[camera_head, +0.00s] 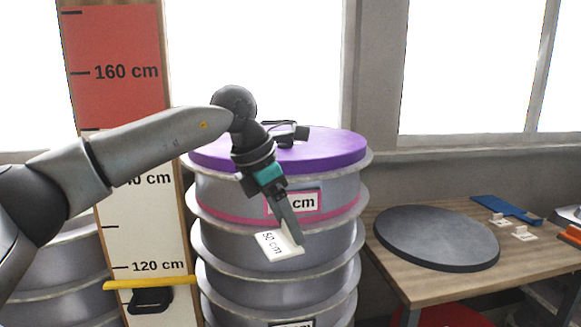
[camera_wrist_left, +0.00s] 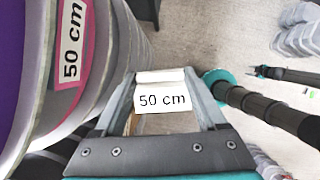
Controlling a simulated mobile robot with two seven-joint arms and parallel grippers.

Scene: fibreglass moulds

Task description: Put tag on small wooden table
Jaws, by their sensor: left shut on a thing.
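The tag (camera_head: 275,245) is a small white piece marked "50 cm". My left gripper (camera_head: 292,228) is shut on it and holds it tilted in the air, in front of the stacked grey moulds. The left wrist view shows the tag (camera_wrist_left: 162,97) between the two fingers (camera_wrist_left: 160,95). The small wooden table (camera_head: 522,262) stands to the right of the moulds, apart from the gripper and tag.
A dark round disc (camera_head: 437,238) covers much of the table's left part. The mould stack (camera_head: 322,277) with a purple lid (camera_head: 335,150) stands close behind my gripper.

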